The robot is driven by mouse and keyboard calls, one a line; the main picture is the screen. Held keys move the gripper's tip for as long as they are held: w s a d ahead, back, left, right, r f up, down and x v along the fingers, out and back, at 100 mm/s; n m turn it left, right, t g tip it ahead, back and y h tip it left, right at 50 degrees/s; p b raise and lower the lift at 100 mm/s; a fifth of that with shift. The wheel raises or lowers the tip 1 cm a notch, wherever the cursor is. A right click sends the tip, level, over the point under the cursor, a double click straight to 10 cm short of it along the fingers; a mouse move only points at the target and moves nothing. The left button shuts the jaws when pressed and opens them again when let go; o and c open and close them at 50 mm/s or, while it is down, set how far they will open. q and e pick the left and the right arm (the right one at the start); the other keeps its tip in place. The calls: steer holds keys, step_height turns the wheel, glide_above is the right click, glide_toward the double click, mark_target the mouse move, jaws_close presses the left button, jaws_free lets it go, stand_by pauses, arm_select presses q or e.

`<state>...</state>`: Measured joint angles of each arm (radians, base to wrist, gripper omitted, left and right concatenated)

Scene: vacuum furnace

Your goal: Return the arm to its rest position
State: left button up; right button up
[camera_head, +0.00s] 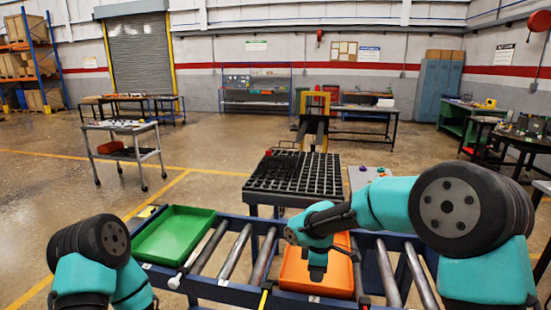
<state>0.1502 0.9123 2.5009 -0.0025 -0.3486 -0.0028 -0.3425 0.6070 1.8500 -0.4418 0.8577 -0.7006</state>
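My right arm reaches in from the right edge, and its end with the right gripper (318,274) hangs over the orange tray (292,274). The fingers are small and partly merged with the wrist, so I cannot tell if they are open or shut, or if they touch the tray. My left arm shows at the lower left as a dark joint and teal links, apart from the green tray (174,236). My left gripper is not in view.
Both trays sit on a blue-framed roller conveyor (239,254) in front of me. Behind it stands a black gridded rack (296,174). A small cart (124,139) stands at the left. Bare rollers show between the trays, and open floor lies at the left.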

steer(key=shift+f, duration=2.55)
steer(key=shift+r, duration=0.15)
